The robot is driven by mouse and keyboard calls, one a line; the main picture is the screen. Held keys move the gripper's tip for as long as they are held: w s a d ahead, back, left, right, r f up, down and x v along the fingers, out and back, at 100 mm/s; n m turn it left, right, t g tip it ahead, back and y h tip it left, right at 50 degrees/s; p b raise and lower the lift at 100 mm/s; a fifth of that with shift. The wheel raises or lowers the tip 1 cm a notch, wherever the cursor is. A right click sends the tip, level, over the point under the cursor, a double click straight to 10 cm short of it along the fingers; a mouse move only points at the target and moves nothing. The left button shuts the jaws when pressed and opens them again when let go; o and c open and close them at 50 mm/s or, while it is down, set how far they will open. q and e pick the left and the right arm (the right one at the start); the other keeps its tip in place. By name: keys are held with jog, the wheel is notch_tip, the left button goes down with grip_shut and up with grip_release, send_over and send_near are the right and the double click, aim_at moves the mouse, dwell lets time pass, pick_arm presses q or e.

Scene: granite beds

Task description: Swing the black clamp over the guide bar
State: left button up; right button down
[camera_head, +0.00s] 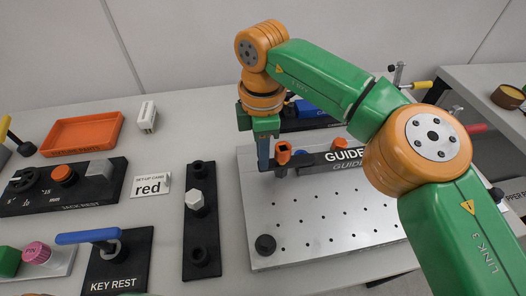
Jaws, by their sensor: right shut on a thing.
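The black guide bar (340,158), with a white GUIDE label, lies along the back of the perforated plate (325,215). An orange cap with a dark top (283,150) stands at the bar's left end. My right gripper (264,157) points down just left of this cap, at the plate's back left. Its blue fingers look shut; a small dark part beside the tips seems to be the black clamp (278,167), mostly hidden by the fingers. I cannot tell which way the clamp points. My left gripper is out of view.
My right arm covers the plate's right side.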

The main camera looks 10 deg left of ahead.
dwell(0.5)
jog(key=c, duration=0.8)
grip_release()
jog(key=shift+w, duration=0.1)
notch_tip(320, 180, up, 7)
jog(key=p, duration=0.2)
jog(key=shift+r+p, duration=0.15)
jog(key=shift+p, duration=0.2)
